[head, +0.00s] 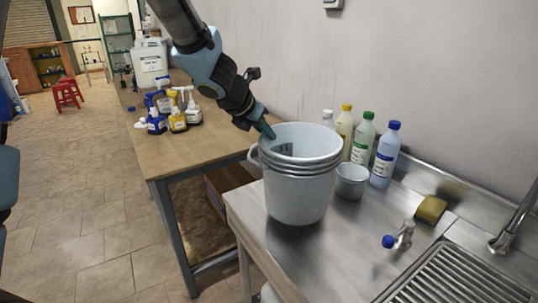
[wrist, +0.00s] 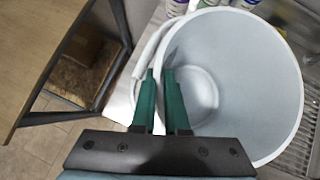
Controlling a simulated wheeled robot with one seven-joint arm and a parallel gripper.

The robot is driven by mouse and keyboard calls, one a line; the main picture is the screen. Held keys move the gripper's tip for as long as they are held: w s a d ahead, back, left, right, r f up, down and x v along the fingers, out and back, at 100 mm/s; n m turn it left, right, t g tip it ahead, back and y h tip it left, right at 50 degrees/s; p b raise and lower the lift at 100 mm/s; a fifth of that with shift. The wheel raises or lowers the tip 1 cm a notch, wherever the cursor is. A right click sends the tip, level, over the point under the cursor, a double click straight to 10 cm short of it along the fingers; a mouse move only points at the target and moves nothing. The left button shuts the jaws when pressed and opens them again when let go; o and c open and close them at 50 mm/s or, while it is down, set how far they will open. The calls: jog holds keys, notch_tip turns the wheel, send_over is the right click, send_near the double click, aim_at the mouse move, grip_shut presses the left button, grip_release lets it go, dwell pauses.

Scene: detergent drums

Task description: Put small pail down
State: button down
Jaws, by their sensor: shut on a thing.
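The small pail (head: 298,195) is pale blue-grey, upright and open at the top, with ridges under its rim. In the head view it is over the near left part of the steel counter (head: 318,270); its base looks at or very close to the surface, but I cannot tell whether it touches. My gripper (head: 269,130) is shut on the left rim of the pail. In the wrist view my gripper (wrist: 159,88) has its two green fingers on either side of the pail wall, and the empty inside of the pail (wrist: 245,75) shows.
A little grey pot (head: 352,181) stands just right of the pail. Several bottles (head: 384,155) stand along the wall behind. A yellow sponge (head: 431,209), a tap and a ridged drainer (head: 460,275) are at the right. A wooden table (head: 190,150) with spray bottles is at the left.

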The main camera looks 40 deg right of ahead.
aim_at(266, 143)
jog(key=shift+f+b, duration=0.9)
jog(key=shift+f, duration=0.8)
jog(key=c, duration=0.9)
grip_release()
jog(key=shift+c, duration=0.2)
